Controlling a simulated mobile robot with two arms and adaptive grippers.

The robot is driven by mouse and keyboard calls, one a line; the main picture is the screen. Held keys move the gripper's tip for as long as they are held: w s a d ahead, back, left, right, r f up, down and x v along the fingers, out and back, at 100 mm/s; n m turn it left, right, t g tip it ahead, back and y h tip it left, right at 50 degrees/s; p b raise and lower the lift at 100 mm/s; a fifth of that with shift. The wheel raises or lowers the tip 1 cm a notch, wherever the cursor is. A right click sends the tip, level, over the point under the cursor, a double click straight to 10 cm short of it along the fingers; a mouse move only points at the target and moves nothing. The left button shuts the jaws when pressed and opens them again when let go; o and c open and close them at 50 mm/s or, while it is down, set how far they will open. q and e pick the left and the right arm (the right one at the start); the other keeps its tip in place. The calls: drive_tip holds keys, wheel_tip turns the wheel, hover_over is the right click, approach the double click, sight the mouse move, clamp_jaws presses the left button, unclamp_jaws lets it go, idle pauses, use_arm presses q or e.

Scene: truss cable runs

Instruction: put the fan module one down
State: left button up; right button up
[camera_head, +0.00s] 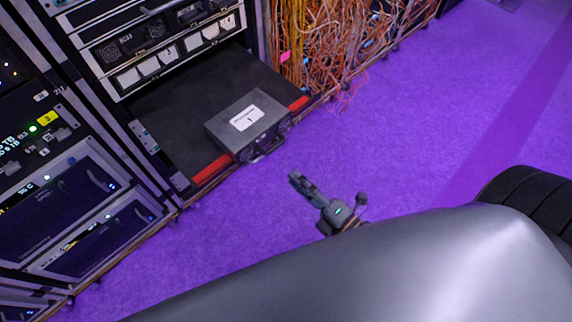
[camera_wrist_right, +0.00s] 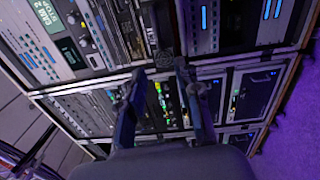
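The fan module one (camera_head: 248,119), a grey box with a white label reading 1, rests flat on a dark shelf (camera_head: 175,125) low in the rack. Its handle side faces out at the shelf's front edge, between two red strips. My right gripper (camera_head: 297,180) is apart from the module, below and right of it in the head view, over the purple floor. In the right wrist view its two fingers (camera_wrist_right: 157,72) are spread with nothing between them. My left gripper is in neither view.
Above the shelf, more fan modules (camera_head: 150,65) with white labels sit in the rack. Loose orange cables (camera_head: 350,50) hang to the right of the shelf. Lit rack units (camera_head: 75,195) stand at left. The purple floor (camera_head: 440,120) is clear in front.

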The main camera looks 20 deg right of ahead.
drive_tip(key=shift+s+d, duration=0.2)
drive_tip(key=shift+s, duration=0.3)
